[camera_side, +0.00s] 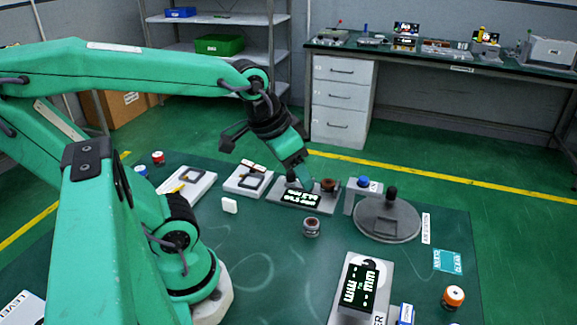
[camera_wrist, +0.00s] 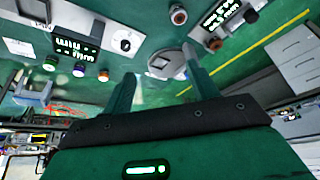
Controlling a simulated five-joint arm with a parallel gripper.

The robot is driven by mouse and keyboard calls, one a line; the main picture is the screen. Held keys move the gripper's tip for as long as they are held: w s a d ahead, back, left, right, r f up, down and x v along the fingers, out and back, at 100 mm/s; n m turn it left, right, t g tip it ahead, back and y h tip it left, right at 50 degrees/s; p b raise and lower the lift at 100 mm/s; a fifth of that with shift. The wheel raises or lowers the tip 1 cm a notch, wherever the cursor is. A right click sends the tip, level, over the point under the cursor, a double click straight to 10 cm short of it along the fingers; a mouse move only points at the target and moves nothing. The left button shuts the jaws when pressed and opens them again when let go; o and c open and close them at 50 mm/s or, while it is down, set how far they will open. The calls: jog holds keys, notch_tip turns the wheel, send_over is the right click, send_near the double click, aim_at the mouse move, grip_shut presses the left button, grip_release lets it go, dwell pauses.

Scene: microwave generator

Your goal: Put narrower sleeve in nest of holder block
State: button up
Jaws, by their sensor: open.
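My gripper (camera_side: 299,168) is open and empty over the display unit (camera_side: 291,201), pointing down and right. In the wrist view its two fingers (camera_wrist: 160,82) stand apart with nothing between them. A brown-topped sleeve (camera_side: 329,184) sits at the right end of the display unit; it also shows in the wrist view (camera_wrist: 214,45). Another dark and pale sleeve (camera_side: 311,227) stands on the mat in front, also visible in the wrist view (camera_wrist: 179,16). I cannot tell which is narrower.
A round grey plate with a black knob (camera_side: 388,221) stands right, beside a small stand with a blue button (camera_side: 363,183). A display box (camera_side: 360,292) and an orange-topped container (camera_side: 453,297) are nearer. Mat centre is clear.

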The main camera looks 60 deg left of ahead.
jog(key=shift+o, duration=0.2)
jog(key=shift+s+d+r+t, duration=0.2)
jog(key=shift+s+r, duration=0.15)
jog(key=shift+s, duration=0.15)
jog(key=shift+s+d+r+t, duration=0.2)
jog(key=shift+s+r, duration=0.1)
jog(key=shift+s, duration=0.15)
jog(key=shift+o, duration=0.2)
jog(key=shift+w+a, duration=0.1)
jog(key=n+g, duration=0.4)
jog(key=g, duration=0.1)
send_over(313, 221)
notch_tip(313, 221, down, 15)
jog(key=shift+r, duration=0.15)
jog(key=shift+f+g, duration=0.3)
jog(key=shift+f, duration=1.4)
jog(key=shift+f, duration=0.1)
